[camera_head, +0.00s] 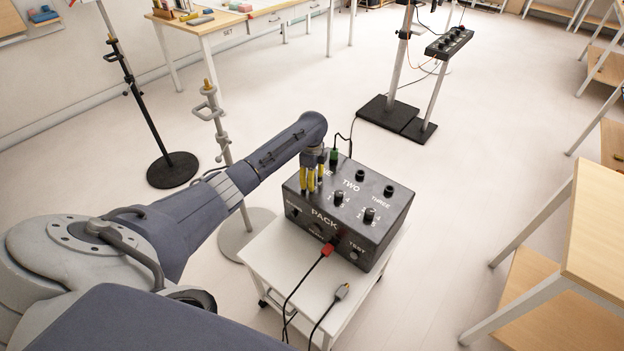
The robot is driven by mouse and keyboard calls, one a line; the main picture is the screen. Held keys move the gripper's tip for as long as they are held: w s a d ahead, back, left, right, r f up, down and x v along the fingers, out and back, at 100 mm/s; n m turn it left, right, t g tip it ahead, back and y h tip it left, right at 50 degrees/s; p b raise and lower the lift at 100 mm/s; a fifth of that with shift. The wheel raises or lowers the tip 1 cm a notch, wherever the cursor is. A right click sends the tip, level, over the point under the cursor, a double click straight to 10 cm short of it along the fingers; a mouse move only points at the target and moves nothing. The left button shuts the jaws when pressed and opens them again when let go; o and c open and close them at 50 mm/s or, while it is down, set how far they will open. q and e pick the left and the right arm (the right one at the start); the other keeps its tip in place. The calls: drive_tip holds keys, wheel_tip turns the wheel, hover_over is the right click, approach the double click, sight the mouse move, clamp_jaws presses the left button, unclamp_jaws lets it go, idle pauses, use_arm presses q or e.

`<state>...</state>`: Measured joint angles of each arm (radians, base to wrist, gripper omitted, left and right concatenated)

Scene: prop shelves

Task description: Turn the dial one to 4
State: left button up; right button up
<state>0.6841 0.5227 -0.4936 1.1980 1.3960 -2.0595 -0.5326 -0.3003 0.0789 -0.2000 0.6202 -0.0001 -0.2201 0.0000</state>
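The black control box (355,227) stands on a small white cart, with white labels including TWO, THREE, PACK and TEST on it. The label ending in "NE", at the box's left, is partly covered by my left gripper (311,187). The gripper points down over that left part of the top, its yellow fingers close together at the panel. Dial one is hidden behind the fingers, so its setting and whether they touch or hold it cannot be seen. The dial under TWO (339,198) and the dial under THREE (369,214) are visible. My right gripper is out of view.
A green plug (333,157) stands at the box's back edge with a cable. A red plug (327,249) is at its front. A grey connector (342,291) lies on the white cart (268,262). A wooden shelf (597,235) stands right; open floor lies between.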

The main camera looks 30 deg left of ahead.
use_arm(q)
drive_tip(key=shift+a+r, duration=0.1)
drive_tip(key=shift+r, duration=0.45)
wheel_tip(320, 180, up, 11)
idle(0.4)
drive_tip(key=shift+f, duration=0.1)
